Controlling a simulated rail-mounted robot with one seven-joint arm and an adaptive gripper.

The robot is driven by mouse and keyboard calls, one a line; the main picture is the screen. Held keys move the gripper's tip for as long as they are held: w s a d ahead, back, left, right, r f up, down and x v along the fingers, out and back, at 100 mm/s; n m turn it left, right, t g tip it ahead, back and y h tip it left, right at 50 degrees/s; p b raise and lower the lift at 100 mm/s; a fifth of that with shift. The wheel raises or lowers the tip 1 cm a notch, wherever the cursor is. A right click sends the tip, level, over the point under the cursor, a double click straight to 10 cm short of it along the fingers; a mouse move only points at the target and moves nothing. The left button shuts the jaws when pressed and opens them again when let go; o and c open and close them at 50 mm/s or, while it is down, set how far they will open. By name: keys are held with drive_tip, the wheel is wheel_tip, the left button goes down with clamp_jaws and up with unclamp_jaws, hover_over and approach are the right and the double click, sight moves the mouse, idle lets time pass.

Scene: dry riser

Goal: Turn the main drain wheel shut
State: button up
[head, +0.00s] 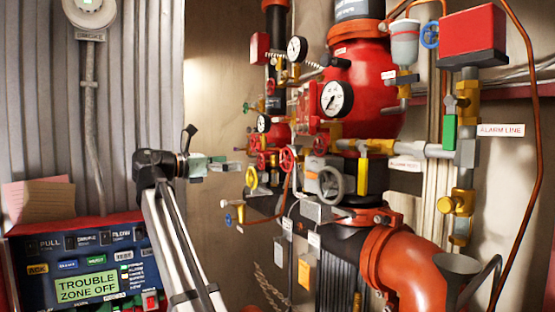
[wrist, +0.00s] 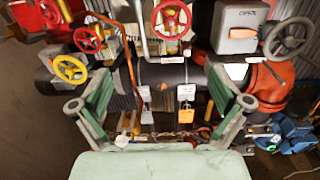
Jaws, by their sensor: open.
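Several handwheels sit on the riser valves, and I read no main drain label on any of them. The largest is a grey wheel (head: 330,183), also at the upper right of the wrist view (wrist: 289,38). A yellow wheel (head: 251,178) is left of it, also in the wrist view (wrist: 70,69). A red wheel (head: 287,158) stands between them; a red wheel also shows at the wrist view's top (wrist: 172,19). My gripper (head: 238,166) is open and empty, left of the wheels and apart from them. Its green-grey fingers (wrist: 160,105) are spread wide in the wrist view.
A blue-handled valve (head: 240,212) is low at left. Gauges and pipes crowd above. An alarm panel (head: 85,260) stands at left; bare wall shows behind my gripper.

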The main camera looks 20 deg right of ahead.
sight(284, 159)
drive_tip(key=d+p, duration=0.1)
drive_tip(key=d, duration=0.5)
drive_tip(key=d+n+p, duration=0.1)
drive_tip(key=d+p, duration=0.1)
drive_tip(key=d, duration=0.3)
drive_tip(key=d+n+p, duration=0.1)
drive_tip(key=d, duration=0.5)
drive_tip(key=shift+w+d+r+g, duration=0.2)
drive_tip(key=shift+d+r+g, duration=0.05)
drive_tip(key=shift+d+g, duration=0.05)
drive_tip(key=c, duration=1.1)
